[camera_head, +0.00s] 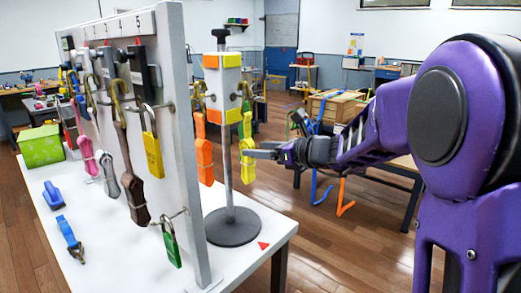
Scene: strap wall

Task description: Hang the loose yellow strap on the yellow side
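An orange strap (204,150) hangs on the left side below a brass hook. A yellow strap (247,150) hangs down on the right side, beneath a hook (245,91). Whether its top is on that hook is too small to tell. My gripper (255,152) comes in from the right, its fingertips at the yellow strap's middle. Whether the fingers are closed on the strap is not clear.
A white panel (185,120) with hanging straps, hooks and padlocks stands left of the post. A bench (385,165) with a cardboard box and hanging straps stands behind my arm.

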